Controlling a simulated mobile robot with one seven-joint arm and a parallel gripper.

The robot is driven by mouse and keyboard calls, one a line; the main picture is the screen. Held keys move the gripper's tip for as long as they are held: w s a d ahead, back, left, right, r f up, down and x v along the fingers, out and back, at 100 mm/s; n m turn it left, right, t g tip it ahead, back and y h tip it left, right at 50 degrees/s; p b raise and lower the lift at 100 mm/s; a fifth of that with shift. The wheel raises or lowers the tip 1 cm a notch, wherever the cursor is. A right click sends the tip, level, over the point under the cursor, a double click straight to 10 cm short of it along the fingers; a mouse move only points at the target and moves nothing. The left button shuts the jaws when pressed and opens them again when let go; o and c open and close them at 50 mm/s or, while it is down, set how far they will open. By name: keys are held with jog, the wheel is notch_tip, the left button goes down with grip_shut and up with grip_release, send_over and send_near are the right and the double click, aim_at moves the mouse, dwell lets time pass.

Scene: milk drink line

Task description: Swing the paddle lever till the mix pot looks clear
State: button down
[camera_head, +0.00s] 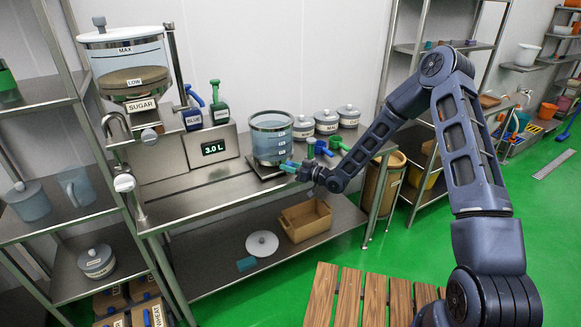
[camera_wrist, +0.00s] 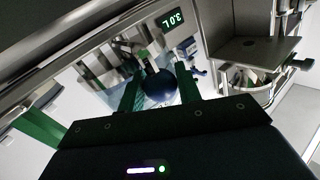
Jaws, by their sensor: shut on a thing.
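The mix pot (camera_head: 271,140) is a clear, marked vessel with a metal rim, standing on the steel bench. Its lower part looks bluish; I cannot tell whether the contents are cloudy. My gripper (camera_head: 289,167) is at the pot's lower right side. In the wrist view, its green fingers (camera_wrist: 159,85) are shut on a dark blue ball knob (camera_wrist: 158,92), which I take as the paddle lever's end. The rest of the lever is mostly hidden by the gripper.
A display (camera_head: 213,148) left of the pot reads 3.0 L. A sugar hopper (camera_head: 130,68) hangs at the left. Lidded jars (camera_head: 327,122) stand right of the pot. A tan bin (camera_head: 306,221) is on the lower shelf.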

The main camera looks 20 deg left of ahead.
jog(key=c, duration=1)
grip_release()
jog(key=shift+d, duration=0.1)
jog(key=v, duration=1)
jog(key=shift+s+d, duration=0.1)
jog(key=shift+d, duration=0.2)
